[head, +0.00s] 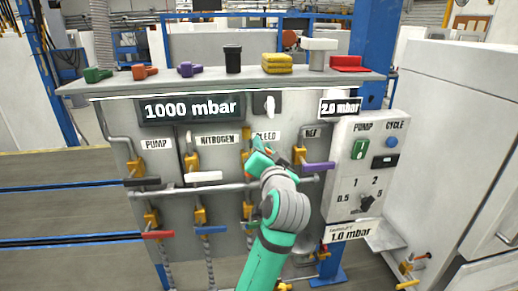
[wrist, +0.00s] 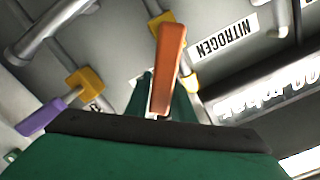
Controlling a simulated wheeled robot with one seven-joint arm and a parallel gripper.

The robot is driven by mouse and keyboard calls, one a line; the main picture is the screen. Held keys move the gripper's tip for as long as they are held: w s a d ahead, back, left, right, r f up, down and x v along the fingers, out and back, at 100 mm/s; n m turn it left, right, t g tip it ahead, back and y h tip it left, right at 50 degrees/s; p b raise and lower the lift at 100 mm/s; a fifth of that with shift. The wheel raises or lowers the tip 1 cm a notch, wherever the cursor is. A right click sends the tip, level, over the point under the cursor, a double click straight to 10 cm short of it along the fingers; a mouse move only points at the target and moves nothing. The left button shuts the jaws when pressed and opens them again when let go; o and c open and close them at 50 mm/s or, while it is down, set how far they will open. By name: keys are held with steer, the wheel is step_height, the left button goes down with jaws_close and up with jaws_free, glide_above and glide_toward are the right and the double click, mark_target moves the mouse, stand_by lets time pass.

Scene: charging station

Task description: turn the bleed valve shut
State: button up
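The bleed valve's orange lever (wrist: 168,70) stands out toward the camera in the wrist view, between the dark green fingers of my gripper (wrist: 167,105). A finger shows on each side of it; whether they press on it I cannot tell. The lever's yellow valve body (wrist: 178,22) is partly behind it. In the head view my gripper (head: 258,152) is at the panel just below the BLEED label (head: 267,135), and it hides most of the lever. Part of the yellow valve body (head: 247,157) shows left of the gripper.
The nitrogen valve's white lever (head: 204,177) is to the left, and a purple lever (head: 319,166) is close on the right. A horizontal pipe (head: 225,188) and a lower row of valves lie below. The pump box (head: 354,185) stands right. The display (head: 190,110) reads 1000 mbar.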

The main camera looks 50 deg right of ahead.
steer(key=shift+o, duration=1.3)
